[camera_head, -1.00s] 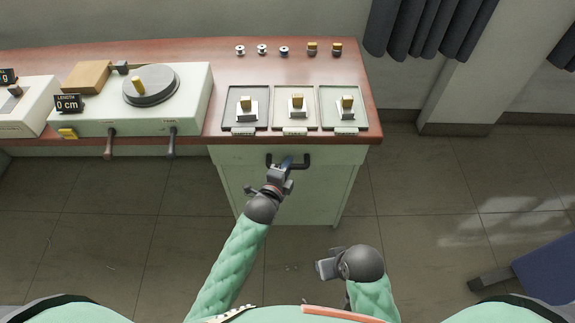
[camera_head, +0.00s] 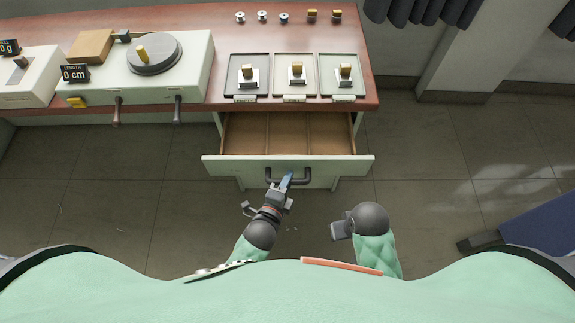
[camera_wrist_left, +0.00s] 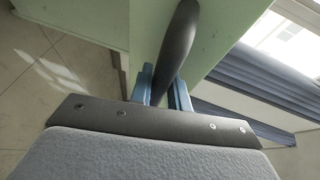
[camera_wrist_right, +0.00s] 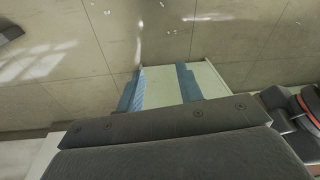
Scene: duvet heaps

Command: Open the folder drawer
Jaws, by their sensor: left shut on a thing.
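The folder drawer (camera_head: 230,168) is pulled out from under the counter, and its wooden inside (camera_head: 290,132) shows empty compartments split by thin dividers. A dark bar handle (camera_head: 303,181) is on its pale green front. My left gripper (camera_head: 287,180) is shut on the handle; in the left wrist view its blue fingers (camera_wrist_left: 163,92) lie on both sides of the dark handle (camera_wrist_left: 178,45). My right gripper (camera_head: 338,230) hangs in front of the drawer to the right, apart from it. In the right wrist view its blue fingers (camera_wrist_right: 161,88) are apart with nothing between them.
On the wooden counter (camera_head: 225,35) stand three trays (camera_head: 295,90) with small stamp-like pieces, several spools and knobs at the back, and a pale machine with a round dial (camera_head: 153,54). A blue object (camera_head: 530,212) is on the floor at the right.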

